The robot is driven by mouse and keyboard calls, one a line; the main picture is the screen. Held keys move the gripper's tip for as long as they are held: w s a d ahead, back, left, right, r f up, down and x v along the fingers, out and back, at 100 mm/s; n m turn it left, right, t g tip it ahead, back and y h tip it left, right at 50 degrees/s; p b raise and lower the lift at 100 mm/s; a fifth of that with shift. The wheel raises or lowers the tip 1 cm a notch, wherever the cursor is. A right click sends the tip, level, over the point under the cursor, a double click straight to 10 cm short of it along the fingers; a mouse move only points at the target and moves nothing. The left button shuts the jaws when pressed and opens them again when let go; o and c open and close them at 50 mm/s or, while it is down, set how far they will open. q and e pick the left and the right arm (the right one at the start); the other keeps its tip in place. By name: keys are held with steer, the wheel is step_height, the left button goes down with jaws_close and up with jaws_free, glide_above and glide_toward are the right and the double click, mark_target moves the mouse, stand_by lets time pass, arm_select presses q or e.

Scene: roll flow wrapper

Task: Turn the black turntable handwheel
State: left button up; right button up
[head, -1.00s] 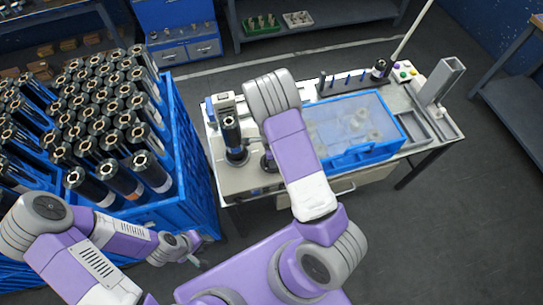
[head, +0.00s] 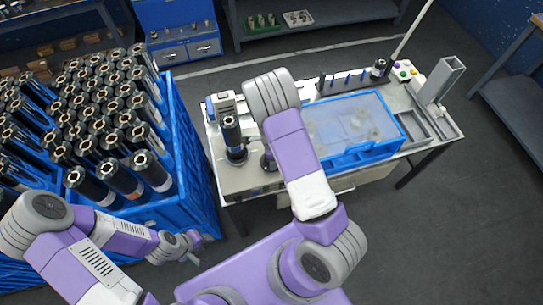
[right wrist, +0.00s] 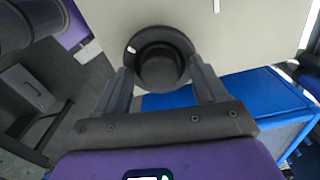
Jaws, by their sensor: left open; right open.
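The black turntable handwheel (right wrist: 160,62) is a round dark knob in the right wrist view. It lies between the fingers of my right gripper (right wrist: 162,72), which are open on either side of it; I cannot tell if they touch it. In the head view the handwheel (head: 267,161) shows partly beside my right forearm, which hides the right gripper. A black roll (head: 232,138) stands upright on the turntable to its left. My left gripper (head: 197,254) is open and empty, low beside the blue crate.
A blue crate (head: 178,130) packed with upright black rolls stands left of the bench. A blue tray (head: 365,154) with a clear cover sits on the bench (head: 236,181). Buttons (head: 404,70) and a grey upright channel (head: 444,80) are at the right end. The floor at right is free.

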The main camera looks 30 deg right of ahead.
step_height(320, 180, up, 8)
steer(key=shift+f+p, duration=0.2)
steer(key=shift+p, duration=0.35)
stand_by(0.3)
